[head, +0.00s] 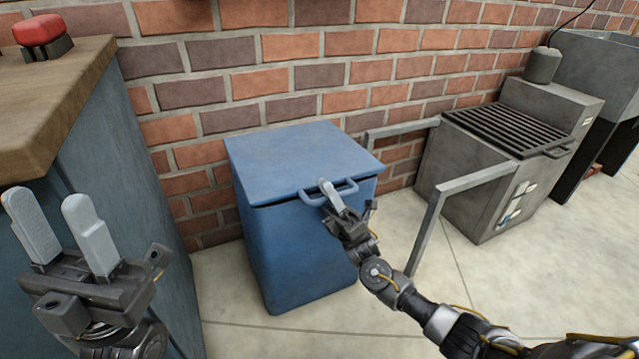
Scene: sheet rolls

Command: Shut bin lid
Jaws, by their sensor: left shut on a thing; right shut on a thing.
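The blue bin (300,255) stands on the floor against the brick wall. Its flat blue lid (290,160) lies over the top, with a dark gap under its front edge. A blue loop handle (347,186) sticks out from the lid's front. My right gripper (328,187) is at this handle, shut on it, with its fingers partly hidden behind one another. My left gripper (62,228) is at the lower left, away from the bin. Its two grey fingers point up and stand apart, with nothing visible between them.
A teal cabinet with a wooden top (60,90) stands at the left, carrying a red-topped object (42,36). A grey machine with a slatted top (500,150) and metal rails (440,200) stand right of the bin. The floor in front is clear.

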